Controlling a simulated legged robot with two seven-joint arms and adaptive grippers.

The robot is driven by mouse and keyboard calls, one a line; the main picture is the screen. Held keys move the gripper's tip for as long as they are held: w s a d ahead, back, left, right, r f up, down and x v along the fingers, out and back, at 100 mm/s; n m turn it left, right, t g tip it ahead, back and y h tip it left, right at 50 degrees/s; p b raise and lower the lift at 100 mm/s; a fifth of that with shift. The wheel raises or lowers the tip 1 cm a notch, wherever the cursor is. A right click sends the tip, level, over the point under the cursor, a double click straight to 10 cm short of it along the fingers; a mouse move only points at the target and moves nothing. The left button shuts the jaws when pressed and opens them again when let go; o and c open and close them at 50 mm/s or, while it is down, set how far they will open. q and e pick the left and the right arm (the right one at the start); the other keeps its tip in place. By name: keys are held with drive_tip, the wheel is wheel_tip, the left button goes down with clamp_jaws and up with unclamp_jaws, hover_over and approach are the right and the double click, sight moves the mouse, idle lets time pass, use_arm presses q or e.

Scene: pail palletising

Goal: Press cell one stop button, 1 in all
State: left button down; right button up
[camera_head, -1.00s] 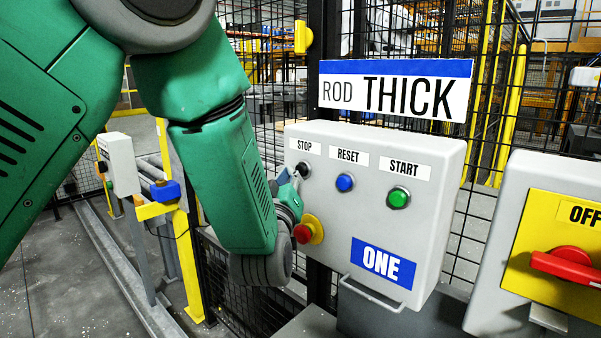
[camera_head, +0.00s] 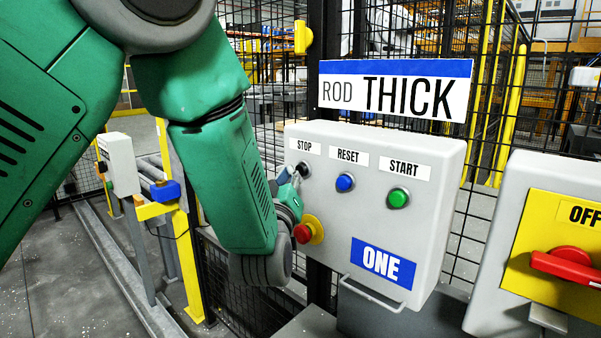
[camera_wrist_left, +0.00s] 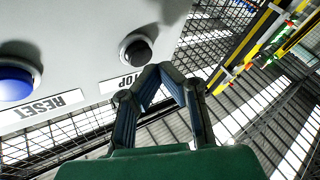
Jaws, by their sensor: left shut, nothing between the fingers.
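The grey control box (camera_head: 437,171) carries a blue label "ONE" and a row of buttons marked STOP, RESET and START. The black stop button (camera_head: 303,170) is at the box's upper left; it also shows in the left wrist view (camera_wrist_left: 137,50). My left gripper (camera_head: 297,176) is shut and empty, its tips at the stop button in the head view. In the left wrist view the closed fingertips (camera_wrist_left: 158,70) appear just beside and below the button; I cannot tell whether they touch it. My right gripper is not in view.
A blue reset button (camera_head: 345,183), a green start button (camera_head: 398,198) and a red emergency knob (camera_head: 303,233) on a yellow base sit close by. A yellow OFF switch panel (camera_head: 562,245) stands at the right. Wire fence stands behind.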

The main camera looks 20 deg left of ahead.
use_arm(q)
drive_tip(key=shift+w, duration=0.1)
drive_tip(key=shift+w+d+r, duration=0.1)
drive_tip(key=shift+w+d, duration=0.05)
drive_tip(key=shift+w, duration=0.1)
drive_tip(key=shift+w+d, duration=0.15)
drive_tip(key=shift+w, duration=0.35)
idle(0.7)
drive_tip(key=shift+s, duration=0.1)
drive_tip(key=shift+s+a+b, duration=0.3)
drive_tip(key=shift+s+b, duration=0.1)
drive_tip(key=shift+s, duration=0.4)
drive_tip(key=shift+s+a+b, duration=0.15)
drive_tip(key=shift+s+a, duration=0.15)
drive_tip(key=shift+s, duration=0.5)
drive_tip(key=shift+s+a+b, duration=0.1)
drive_tip(key=shift+s+a, duration=0.15)
drive_tip(key=shift+s, duration=0.5)
drive_tip(key=shift+s+a+b, duration=0.15)
drive_tip(key=shift+s+a, duration=0.15)
drive_tip(key=shift+s, duration=0.5)
